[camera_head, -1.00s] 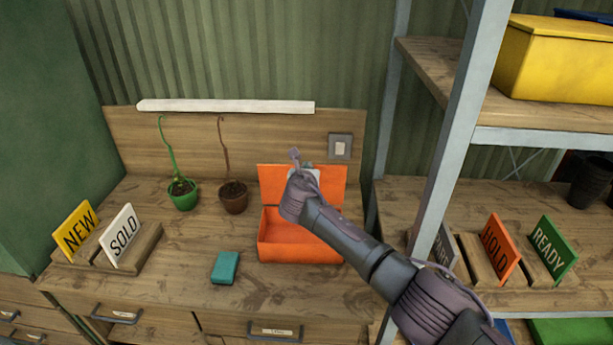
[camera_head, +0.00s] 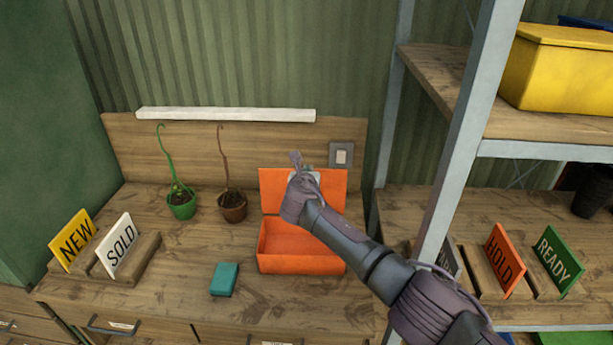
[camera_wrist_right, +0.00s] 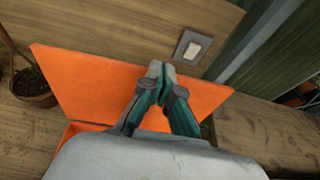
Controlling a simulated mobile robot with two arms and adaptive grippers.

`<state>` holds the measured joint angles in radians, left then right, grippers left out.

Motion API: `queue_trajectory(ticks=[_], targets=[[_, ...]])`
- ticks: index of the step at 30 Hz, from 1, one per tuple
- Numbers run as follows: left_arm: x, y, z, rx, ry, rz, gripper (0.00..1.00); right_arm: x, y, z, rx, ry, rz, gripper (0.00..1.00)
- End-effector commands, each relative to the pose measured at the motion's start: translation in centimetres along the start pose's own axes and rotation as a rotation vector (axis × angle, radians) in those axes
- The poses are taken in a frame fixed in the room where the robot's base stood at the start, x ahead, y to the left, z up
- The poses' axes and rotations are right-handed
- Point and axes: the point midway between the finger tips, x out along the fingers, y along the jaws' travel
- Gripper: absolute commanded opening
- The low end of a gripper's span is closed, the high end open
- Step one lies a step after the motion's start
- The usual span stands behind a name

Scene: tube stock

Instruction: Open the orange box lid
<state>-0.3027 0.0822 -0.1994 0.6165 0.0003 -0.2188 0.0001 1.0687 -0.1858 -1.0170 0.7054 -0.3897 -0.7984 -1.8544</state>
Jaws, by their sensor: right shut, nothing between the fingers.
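The orange box (camera_head: 300,264) stands on the wooden bench, and its inside shows empty where I can see it. Its lid (camera_head: 272,190) is raised and stands upright at the back; it also fills much of the right wrist view (camera_wrist_right: 85,85). My right gripper (camera_head: 305,178) is in front of and over the lid. In the right wrist view its fingertips (camera_wrist_right: 161,70) are together with nothing between them, near the lid's top edge. I cannot tell whether they touch the lid. My left gripper is not in view.
A teal block (camera_head: 224,279) lies left of the box. A green pot (camera_head: 182,206) and a brown pot (camera_head: 233,208) with plants stand behind. NEW (camera_head: 72,240) and SOLD (camera_head: 117,245) signs are at left. A shelf post (camera_head: 455,150) rises at right. A wall switch (camera_head: 341,156) is behind.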

Motion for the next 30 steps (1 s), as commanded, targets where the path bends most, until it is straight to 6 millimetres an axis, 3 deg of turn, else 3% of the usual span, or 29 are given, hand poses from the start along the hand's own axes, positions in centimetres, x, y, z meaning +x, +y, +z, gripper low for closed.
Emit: queue_trajectory(ticks=[8,22,28,30], targets=[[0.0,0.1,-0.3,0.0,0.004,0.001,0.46,-2.4,0.0,-0.1,0.001,0.0,0.003,0.0],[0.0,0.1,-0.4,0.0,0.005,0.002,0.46,-10.0,0.0,-0.1,0.001,0.001,0.002,0.0],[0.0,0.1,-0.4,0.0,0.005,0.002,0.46,-11.6,-0.1,-0.2,0.008,0.005,0.001,0.0],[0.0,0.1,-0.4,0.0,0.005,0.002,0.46,-12.1,-0.2,-1.3,0.062,0.031,0.004,0.0]])
